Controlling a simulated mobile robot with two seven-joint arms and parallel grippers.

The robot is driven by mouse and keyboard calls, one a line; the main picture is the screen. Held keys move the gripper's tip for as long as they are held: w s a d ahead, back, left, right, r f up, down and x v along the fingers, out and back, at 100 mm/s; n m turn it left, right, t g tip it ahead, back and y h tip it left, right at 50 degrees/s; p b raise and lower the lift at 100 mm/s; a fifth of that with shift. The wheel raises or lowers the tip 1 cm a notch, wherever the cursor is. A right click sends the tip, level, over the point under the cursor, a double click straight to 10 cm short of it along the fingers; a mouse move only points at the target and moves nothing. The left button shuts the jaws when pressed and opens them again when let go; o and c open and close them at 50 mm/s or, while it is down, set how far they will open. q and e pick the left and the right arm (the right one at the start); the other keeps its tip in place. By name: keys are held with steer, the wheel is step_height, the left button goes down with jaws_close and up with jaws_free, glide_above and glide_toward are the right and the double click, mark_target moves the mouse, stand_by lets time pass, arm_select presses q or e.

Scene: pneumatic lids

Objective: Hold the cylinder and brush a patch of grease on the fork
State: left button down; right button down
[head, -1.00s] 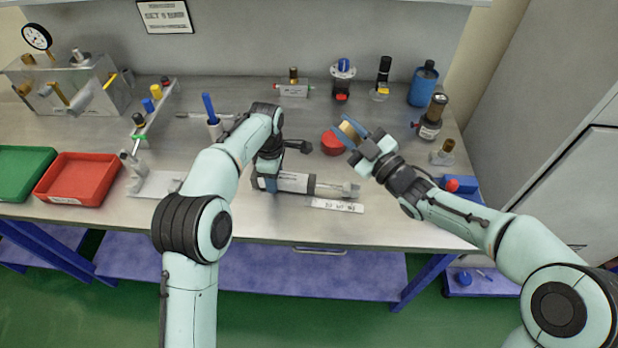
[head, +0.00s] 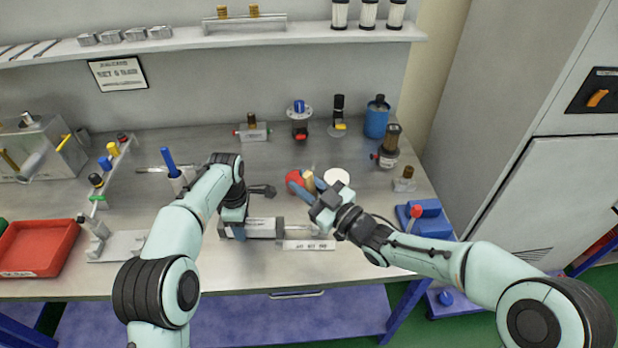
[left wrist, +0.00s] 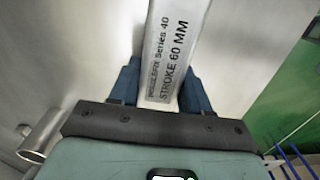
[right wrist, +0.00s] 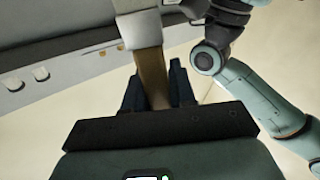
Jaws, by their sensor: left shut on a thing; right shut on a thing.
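The grey cylinder (head: 264,228) lies lengthwise near the front of the bench. My left gripper (head: 236,226) is shut on its left part; the left wrist view shows the cylinder's printed body (left wrist: 174,55) between the fingers. The rod points right; the fork at its end is largely hidden behind my right wrist in the head view. My right gripper (head: 311,190) is shut on the brush, gripping the tan wooden handle (head: 310,181); its handle and metal ferrule (right wrist: 140,28) show in the right wrist view. The bristles are not clearly visible. A red round tin or lid (head: 292,178) sits just left.
A white disc (head: 337,176) lies right of the brush. A white label strip (head: 308,245) lies in front of the rod. A blue block with a red knob (head: 430,222) stands at right. Red tray (head: 38,245) at left; fittings line the back.

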steer(key=shift+f, duration=2.7)
steer(key=shift+f, duration=0.6)
steer(key=shift+s, duration=0.1)
steer(key=shift+s, duration=0.4)
steer(key=shift+w+f, duration=0.1)
steer(key=shift+w, duration=0.45)
steer(key=shift+w, duration=0.1)
steer(key=shift+w, duration=0.35)
